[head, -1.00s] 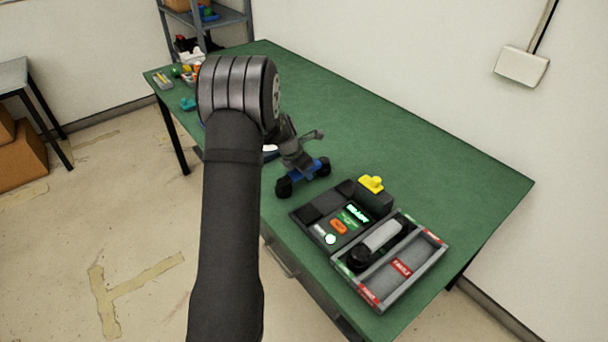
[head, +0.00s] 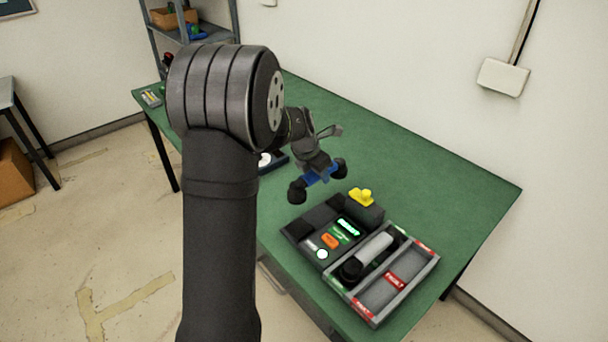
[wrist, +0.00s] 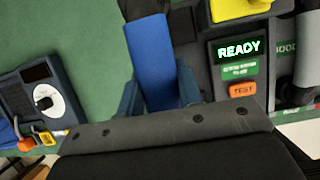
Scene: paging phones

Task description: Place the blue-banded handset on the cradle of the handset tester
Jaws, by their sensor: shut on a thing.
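The blue-banded handset (head: 316,179) has black round ends and a blue middle. My gripper (head: 317,170) is shut on its blue band and holds it above the table, just beyond the handset tester's far left side. The blue band (wrist: 150,55) also shows in the wrist view between my fingers; the handset's ends are mostly cut off or hidden there. The handset tester (head: 335,238) is a dark box with a lit screen, which reads READY in the wrist view (wrist: 238,48), and an orange TEST button (wrist: 242,89). Dark raised blocks on its far side look like the cradle, with no handset on them.
A yellow knob-like piece (head: 361,196) stands on the tester's back block. A grey two-bay tray (head: 402,301) adjoins the tester's right side; its left bay holds a grey-banded handset (head: 375,249).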

